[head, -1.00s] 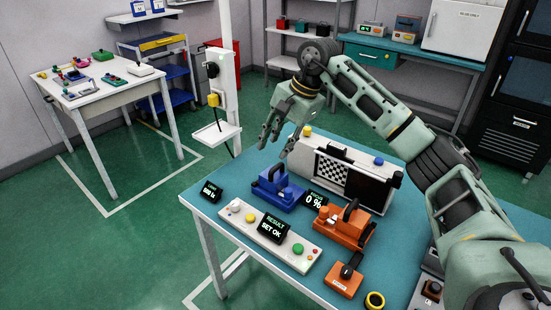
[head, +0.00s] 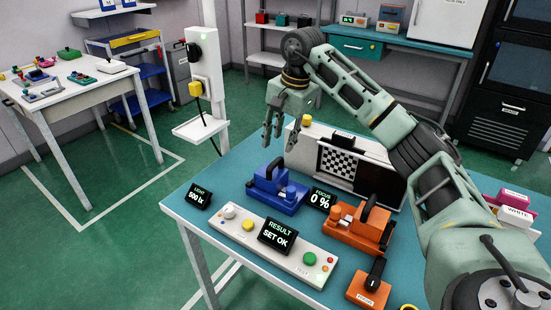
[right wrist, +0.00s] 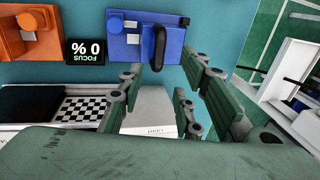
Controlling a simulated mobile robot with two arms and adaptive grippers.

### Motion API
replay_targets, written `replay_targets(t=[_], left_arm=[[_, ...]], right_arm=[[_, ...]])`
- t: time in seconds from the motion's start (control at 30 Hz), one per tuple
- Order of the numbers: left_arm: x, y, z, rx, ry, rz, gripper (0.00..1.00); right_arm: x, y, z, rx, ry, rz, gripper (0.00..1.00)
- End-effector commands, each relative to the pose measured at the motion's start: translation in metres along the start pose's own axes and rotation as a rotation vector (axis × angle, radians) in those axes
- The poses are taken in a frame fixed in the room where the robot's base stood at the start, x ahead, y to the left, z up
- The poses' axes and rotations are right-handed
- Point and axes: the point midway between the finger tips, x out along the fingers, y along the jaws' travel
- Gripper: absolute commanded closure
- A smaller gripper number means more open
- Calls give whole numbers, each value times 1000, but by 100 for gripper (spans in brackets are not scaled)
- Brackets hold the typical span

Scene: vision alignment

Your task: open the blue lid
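The blue fixture (head: 277,190) with its blue lid and black handle sits on the teal table, left of the orange fixture. The lid looks down, though its edges are hard to make out. It also shows at the top of the right wrist view (right wrist: 140,35), with the black handle (right wrist: 160,46) at its right. My right gripper (head: 279,140) is above and behind the blue fixture, near the white box's left end. Its fingers are spread and empty, and apart from the handle. They also show in the right wrist view (right wrist: 162,80). My left gripper is not in view.
The orange fixture (head: 357,229) and the focus display (head: 320,198) stand right of the blue one. A white button panel (head: 320,267) with a "SET OK" display (head: 278,235) lies in front. The white box with a checkerboard (head: 336,161) stands behind.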

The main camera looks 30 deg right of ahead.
Motion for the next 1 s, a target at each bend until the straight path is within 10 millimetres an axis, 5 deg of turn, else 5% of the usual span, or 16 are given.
replay_targets(t=[0.4, 0.77, 1.0], left_arm=[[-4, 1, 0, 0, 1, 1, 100], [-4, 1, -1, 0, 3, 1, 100], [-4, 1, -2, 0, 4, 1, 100]], right_arm=[[59, 0, 1, -1, -3, 2, 68], [66, 0, 1, -1, -1, 0, 68], [65, 0, 1, -1, -1, 0, 89]])
